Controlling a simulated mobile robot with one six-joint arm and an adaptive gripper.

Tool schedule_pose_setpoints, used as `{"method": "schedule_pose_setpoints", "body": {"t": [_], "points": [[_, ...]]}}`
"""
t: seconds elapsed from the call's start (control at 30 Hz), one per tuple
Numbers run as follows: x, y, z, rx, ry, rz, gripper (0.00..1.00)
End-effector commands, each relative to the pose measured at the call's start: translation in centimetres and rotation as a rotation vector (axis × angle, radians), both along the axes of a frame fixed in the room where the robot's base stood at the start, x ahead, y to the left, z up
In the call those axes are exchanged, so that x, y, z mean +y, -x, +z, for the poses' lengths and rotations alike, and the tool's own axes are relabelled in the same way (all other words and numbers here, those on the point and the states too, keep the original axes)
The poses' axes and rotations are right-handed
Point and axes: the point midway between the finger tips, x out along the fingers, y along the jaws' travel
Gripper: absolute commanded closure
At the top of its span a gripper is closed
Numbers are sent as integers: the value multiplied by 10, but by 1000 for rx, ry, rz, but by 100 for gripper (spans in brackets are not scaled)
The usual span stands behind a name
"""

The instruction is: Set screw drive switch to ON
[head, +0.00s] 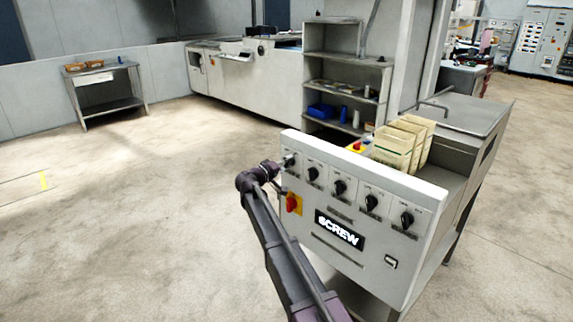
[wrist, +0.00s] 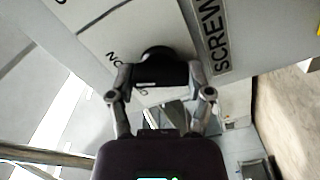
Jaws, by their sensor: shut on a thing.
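The screw drive switch is a black rotary knob (wrist: 160,66) on a pale panel, with the word SCREW printed beside it in the wrist view. Part of its position lettering shows next to it, the rest is covered. My gripper (wrist: 162,80) has a finger on each side of the knob and is shut on it. In the head view my gripper (head: 282,166) is at the leftmost knob of the top row on the white control panel (head: 330,205), and largely covers that knob. I cannot tell which position the knob points to.
Several more black knobs (head: 340,187) run to the right along the panel. A red switch on a yellow plate (head: 292,203) sits just below my gripper. A lit SCREW sign (head: 339,230) is lower on the panel.

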Motion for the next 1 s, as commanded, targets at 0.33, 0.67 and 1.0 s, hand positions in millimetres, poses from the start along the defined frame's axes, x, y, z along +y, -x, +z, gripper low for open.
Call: {"method": "schedule_pose_setpoints", "body": {"t": [0.33, 0.67, 1.0], "points": [[-1, -1, 0, -1, 1, 0, 0], [0, 0, 0, 1, 1, 0, 0], [7, 7, 0, 1, 0, 1, 0]]}}
